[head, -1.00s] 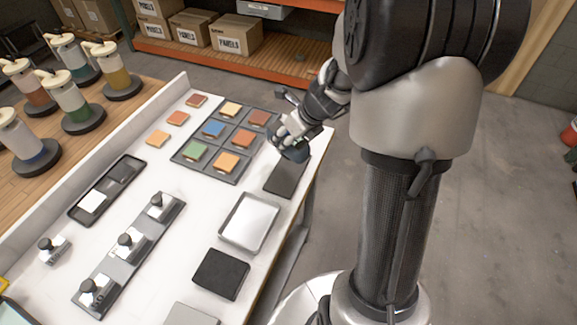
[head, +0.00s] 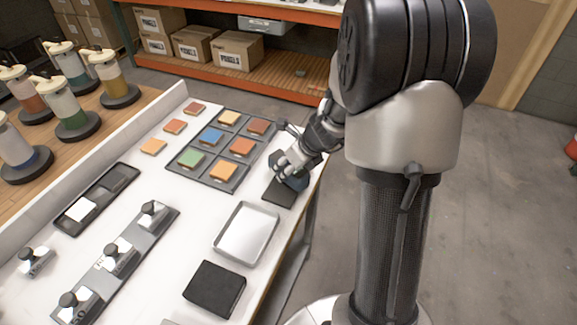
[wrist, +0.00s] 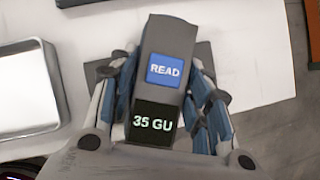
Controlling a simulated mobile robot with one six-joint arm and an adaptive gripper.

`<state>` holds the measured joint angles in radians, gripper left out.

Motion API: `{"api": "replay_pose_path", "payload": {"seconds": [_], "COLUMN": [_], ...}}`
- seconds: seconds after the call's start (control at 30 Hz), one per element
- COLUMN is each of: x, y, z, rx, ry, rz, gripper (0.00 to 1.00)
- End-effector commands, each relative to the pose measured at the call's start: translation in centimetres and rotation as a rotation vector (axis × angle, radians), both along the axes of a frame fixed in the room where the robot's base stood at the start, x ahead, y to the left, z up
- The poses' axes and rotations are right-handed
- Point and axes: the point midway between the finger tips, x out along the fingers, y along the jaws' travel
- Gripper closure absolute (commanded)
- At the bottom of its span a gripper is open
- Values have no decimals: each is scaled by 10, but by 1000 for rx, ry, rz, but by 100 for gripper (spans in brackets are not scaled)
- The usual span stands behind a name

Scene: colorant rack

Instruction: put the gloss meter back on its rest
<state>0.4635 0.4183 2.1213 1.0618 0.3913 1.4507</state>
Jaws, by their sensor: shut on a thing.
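The gloss meter (wrist: 168,65) is a dark grey block with a blue READ label and a black screen showing 35 GU. My gripper (wrist: 163,85) is shut on its sides in the wrist view. In the head view my gripper (head: 291,166) is at the bench's right edge, with the dark body of the meter (head: 296,183) partly hidden beneath it. A flat dark pad, apparently the rest (head: 276,192), lies under the meter; the grey pad also shows around the meter in the wrist view (wrist: 250,76). I cannot tell whether meter and pad touch.
A metal tray (head: 246,258) and a black block (head: 214,289) stand nearer along the bench edge. A grey panel rack (head: 187,174) with several coloured samples is left of my gripper. A strip with knobbed tools (head: 133,243) lies further left. White bench is clear between them.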

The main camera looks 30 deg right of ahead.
Motion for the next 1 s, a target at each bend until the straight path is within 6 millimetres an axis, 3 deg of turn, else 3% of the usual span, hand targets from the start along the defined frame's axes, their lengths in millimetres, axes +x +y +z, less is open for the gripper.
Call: {"api": "replay_pose_path", "payload": {"seconds": [0.07,0.1,0.3,0.4,0.77,1.0], "x": [0,0,0,0,0,-18], "y": [0,0,0,0,0,-6], "z": [-3,-4,-3,-3,1,39], "rx": [-1,0,0,0,0,-1], "ry": [-1,0,0,0,0,-2], "rz": [0,0,0,0,0,-2], "gripper": [98,54,41,35,35,35]}}
